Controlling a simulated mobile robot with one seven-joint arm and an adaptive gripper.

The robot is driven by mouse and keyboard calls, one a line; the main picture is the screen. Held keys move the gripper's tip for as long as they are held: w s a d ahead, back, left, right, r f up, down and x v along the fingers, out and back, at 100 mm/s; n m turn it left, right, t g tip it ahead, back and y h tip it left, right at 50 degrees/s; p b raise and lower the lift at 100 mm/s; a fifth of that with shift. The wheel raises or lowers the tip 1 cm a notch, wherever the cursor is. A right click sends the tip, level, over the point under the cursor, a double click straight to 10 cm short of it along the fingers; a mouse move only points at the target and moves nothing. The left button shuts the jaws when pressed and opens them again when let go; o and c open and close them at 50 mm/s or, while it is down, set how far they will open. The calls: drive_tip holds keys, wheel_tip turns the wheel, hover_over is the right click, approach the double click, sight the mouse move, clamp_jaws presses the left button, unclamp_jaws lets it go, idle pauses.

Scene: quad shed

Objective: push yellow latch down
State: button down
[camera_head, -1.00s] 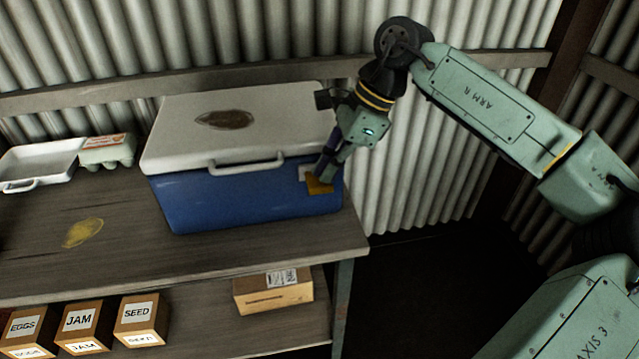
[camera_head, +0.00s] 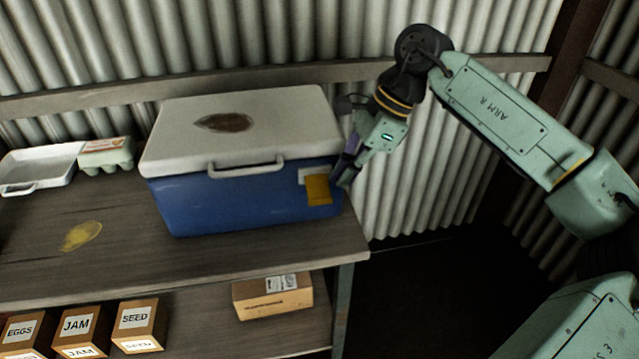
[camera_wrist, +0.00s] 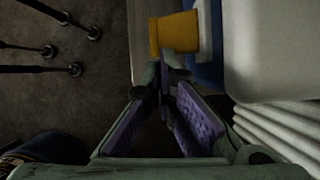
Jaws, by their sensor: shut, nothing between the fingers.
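The yellow latch (camera_head: 318,190) is on the front right of a blue cooler (camera_head: 240,203) with a white lid (camera_head: 265,125). It hangs below a pale mount at the lid's edge. My gripper (camera_head: 341,183) is shut and empty, just right of the latch near the cooler's right front corner. In the wrist view, the yellow latch (camera_wrist: 174,34) lies just beyond the fingertips (camera_wrist: 168,60). I cannot tell whether the fingertips touch it.
The cooler stands on a wooden bench (camera_head: 130,255). A white tray (camera_head: 40,168) and an egg carton (camera_head: 107,154) are at the left. Labelled boxes (camera_head: 138,325) and a cardboard box (camera_head: 272,296) are on the lower shelf. The corrugated wall is close behind.

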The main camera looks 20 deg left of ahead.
drive_tip(key=v, duration=1.2)
idle(0.3)
